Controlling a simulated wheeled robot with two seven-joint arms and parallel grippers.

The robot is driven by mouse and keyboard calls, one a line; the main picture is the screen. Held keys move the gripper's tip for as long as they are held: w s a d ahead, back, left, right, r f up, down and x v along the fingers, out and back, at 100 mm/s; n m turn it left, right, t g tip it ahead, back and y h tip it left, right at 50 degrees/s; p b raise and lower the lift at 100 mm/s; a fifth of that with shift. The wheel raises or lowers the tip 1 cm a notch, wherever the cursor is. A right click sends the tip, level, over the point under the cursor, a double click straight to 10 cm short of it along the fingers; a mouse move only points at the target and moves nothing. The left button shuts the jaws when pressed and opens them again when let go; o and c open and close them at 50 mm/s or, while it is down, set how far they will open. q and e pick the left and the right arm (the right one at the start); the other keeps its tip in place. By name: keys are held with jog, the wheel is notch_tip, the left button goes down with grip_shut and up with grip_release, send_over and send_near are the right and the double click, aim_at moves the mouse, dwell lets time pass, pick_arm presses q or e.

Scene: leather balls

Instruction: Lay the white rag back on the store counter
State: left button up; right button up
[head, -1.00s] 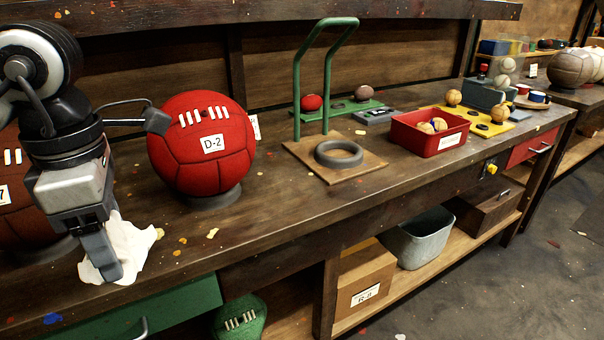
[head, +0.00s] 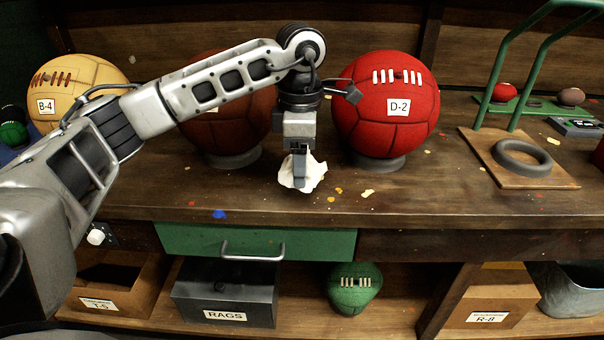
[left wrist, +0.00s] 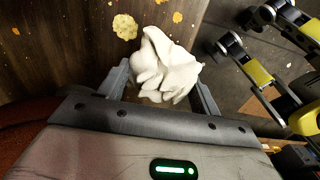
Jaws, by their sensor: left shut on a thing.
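The white rag (head: 314,174) is a crumpled bundle at the counter, in front of the gap between the brown ball and the red ball D-2. My left gripper (head: 300,178) points down and is shut on the rag. In the left wrist view the rag (left wrist: 166,66) bulges between the two fingers, near the counter's front edge. The store counter (head: 400,205) is dark wood with paint flecks. I cannot tell whether the rag's underside touches it. My right gripper is not seen.
The red ball D-2 (head: 386,110) sits on a ring just right of my left gripper. A brown ball (head: 215,125) stands behind my arm, and a tan ball B-4 (head: 85,85) further left. A green drawer (head: 200,240) is below.

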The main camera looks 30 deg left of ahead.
pick_arm(q)
jog(key=shift+w+a+f, duration=0.15)
jog(key=shift+w+f, duration=0.25)
jog(key=shift+f, duration=0.15)
notch_tip(320, 180, down, 3)
jog(key=shift+w+a+f, duration=0.15)
jog(key=shift+f, duration=0.1)
jog(key=shift+f, duration=0.1)
jog(key=shift+f, duration=0.15)
jog(key=o, duration=1)
